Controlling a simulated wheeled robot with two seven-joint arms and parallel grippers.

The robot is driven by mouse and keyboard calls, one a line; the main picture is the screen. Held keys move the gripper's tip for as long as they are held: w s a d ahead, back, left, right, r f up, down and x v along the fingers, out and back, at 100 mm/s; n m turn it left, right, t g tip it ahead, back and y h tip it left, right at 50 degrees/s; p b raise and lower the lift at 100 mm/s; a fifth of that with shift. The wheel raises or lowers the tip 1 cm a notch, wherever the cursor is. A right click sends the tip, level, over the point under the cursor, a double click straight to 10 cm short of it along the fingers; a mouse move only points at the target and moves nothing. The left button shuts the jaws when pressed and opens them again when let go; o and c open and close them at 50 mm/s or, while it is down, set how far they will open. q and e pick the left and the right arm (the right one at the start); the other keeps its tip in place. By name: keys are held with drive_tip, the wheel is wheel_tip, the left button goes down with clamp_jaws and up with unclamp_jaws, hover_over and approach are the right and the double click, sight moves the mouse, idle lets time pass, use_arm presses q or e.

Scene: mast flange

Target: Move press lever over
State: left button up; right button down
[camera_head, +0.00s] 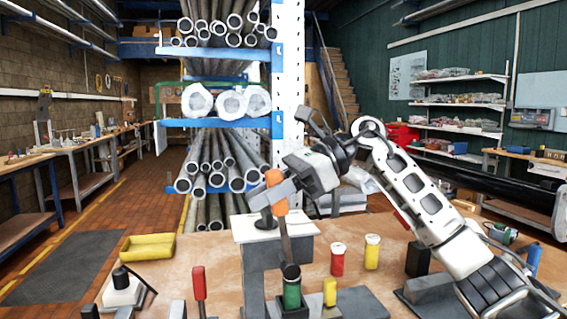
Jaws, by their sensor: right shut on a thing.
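The press lever (285,240) is a dark bar with an orange grip (276,182) at its upper end. It stands close to upright in front of a grey block with a pale top plate (255,228). Its lower end is at a dark fitting with a green cylinder (291,294) near the front of the table. My right gripper (272,193) is shut on the orange grip, its arm coming in from the right. The gripper covers part of the grip. My left gripper is not in view.
A yellow tray (148,247), a white block with a black knob (121,293) and a red handle (199,283) are left. A pipe rack stands behind.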

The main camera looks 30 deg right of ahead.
drive_tip(key=shift+a, duration=0.1)
drive_tip(key=c, duration=1.2)
unclamp_jaws()
drive_tip(key=shift+a, duration=0.1)
drive_tip(key=v, duration=1.6)
drive_tip(key=shift+a, duration=0.1)
